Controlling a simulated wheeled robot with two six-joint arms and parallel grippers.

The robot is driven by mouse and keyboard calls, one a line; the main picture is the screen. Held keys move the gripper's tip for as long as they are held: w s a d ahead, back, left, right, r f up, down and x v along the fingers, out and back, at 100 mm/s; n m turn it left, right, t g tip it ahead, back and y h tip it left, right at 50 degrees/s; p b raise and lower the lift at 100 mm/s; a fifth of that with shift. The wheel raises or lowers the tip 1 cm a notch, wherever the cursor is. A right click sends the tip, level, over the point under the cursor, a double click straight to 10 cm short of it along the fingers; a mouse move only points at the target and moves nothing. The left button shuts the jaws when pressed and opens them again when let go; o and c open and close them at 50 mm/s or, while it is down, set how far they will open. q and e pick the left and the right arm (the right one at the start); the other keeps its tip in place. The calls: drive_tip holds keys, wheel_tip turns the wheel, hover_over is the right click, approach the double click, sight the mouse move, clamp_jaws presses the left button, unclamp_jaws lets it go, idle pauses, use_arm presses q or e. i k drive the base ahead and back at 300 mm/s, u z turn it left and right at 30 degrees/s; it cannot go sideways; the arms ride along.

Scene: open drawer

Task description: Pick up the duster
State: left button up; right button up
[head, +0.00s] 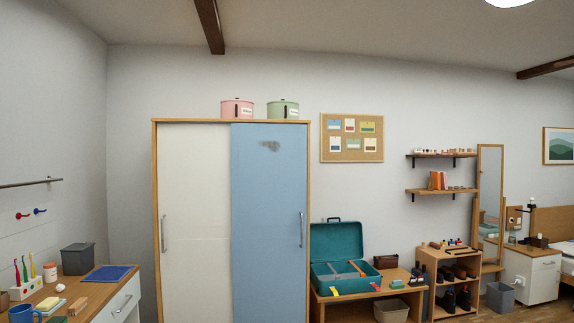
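I cannot make out a duster for certain in the head view. A small grey smudge or patch (270,146) shows high on the blue sliding door (265,215) of the wardrobe; I cannot tell what it is. Both wardrobe doors look shut, the white one (195,215) on the left and the blue one on the right. Neither of my grippers is in view.
A counter (97,288) at lower left holds a blue mug (22,314), toothbrushes, a grey bin (77,260) and a blue mat (108,273). Right of the wardrobe stand a low table with an open teal case (336,243), a shoe rack (431,283) and wall shelves (442,191).

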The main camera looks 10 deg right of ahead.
sight(398, 285)
drive_tip(key=z, duration=0.85)
drive_tip(key=i, duration=4.75)
drive_tip(key=z, duration=0.95)
drive_tip(key=i, duration=0.95)
drive_tip(key=u, duration=1.55)
